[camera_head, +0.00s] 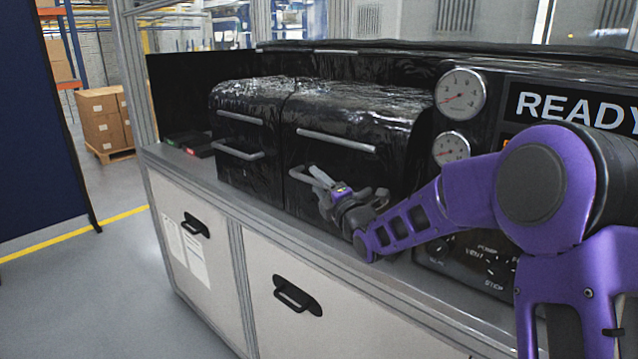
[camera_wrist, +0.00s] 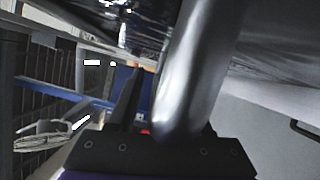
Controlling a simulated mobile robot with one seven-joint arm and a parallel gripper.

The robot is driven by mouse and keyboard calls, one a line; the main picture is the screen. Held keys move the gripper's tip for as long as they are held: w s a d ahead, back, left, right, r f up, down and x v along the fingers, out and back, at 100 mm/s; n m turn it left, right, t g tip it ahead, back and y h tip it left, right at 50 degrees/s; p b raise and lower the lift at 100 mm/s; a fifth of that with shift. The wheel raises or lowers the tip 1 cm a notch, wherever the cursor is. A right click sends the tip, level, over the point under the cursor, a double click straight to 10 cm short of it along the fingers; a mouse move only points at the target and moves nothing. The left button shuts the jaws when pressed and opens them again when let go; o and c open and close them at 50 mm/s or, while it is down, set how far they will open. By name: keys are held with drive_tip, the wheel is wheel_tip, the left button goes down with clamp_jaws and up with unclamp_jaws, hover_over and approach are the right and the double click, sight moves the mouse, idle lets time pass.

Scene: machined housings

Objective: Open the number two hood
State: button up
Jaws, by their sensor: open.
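Two glossy black hoods stand side by side on the bench: a left hood (camera_head: 246,104) and a right hood (camera_head: 352,112). Both are down, and I can read no numbers on them. The right hood has a lower grey handle (camera_head: 300,177) and an upper bar (camera_head: 336,140). My gripper (camera_head: 322,182) is open at the right end of that lower handle. In the wrist view a thick metal bar (camera_wrist: 192,75) rises close in front of the gripper base, beside one dark finger. The other finger is hidden, and I cannot tell whether the gripper touches the bar.
The left hood has its own lower handle (camera_head: 238,151). Gauges (camera_head: 460,94) and a READY display (camera_head: 575,108) are at the right, near my arm. Small red and green items (camera_head: 190,141) lie at the bench's left end. The grey bench edge (camera_head: 270,218) runs below the hoods.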

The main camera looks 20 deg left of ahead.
clamp_jaws()
idle(1.4)
